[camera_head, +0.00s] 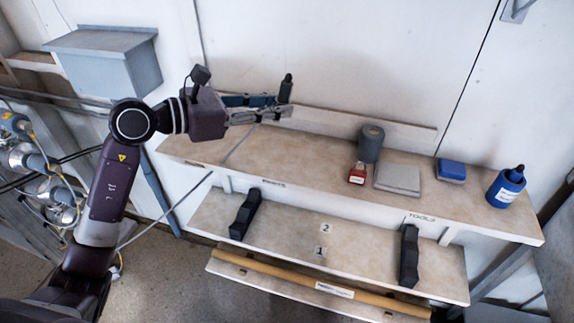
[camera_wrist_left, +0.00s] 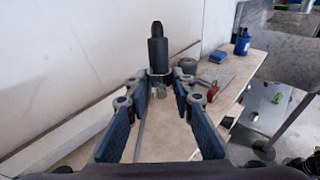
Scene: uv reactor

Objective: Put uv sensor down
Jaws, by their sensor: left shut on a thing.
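The uv sensor (camera_head: 286,86) is a small dark upright cylinder with a narrower top. My left gripper (camera_head: 278,106) is shut on its lower part and holds it over the left part of the upper shelf (camera_head: 215,150), near the back wall. In the left wrist view the sensor (camera_wrist_left: 157,52) stands upright between the fingertips (camera_wrist_left: 160,84), its lower end partly hidden by them. I see no contact between the sensor and the shelf. My right gripper is not in view.
On the upper shelf's right half are a grey roll (camera_head: 371,144), red padlock (camera_head: 357,174), folded grey cloth (camera_head: 398,179), blue block (camera_head: 451,170) and blue bottle (camera_head: 506,188). The shelf's left part is clear. The lower shelf (camera_head: 290,230) bears two black holders (camera_head: 244,215) (camera_head: 409,256).

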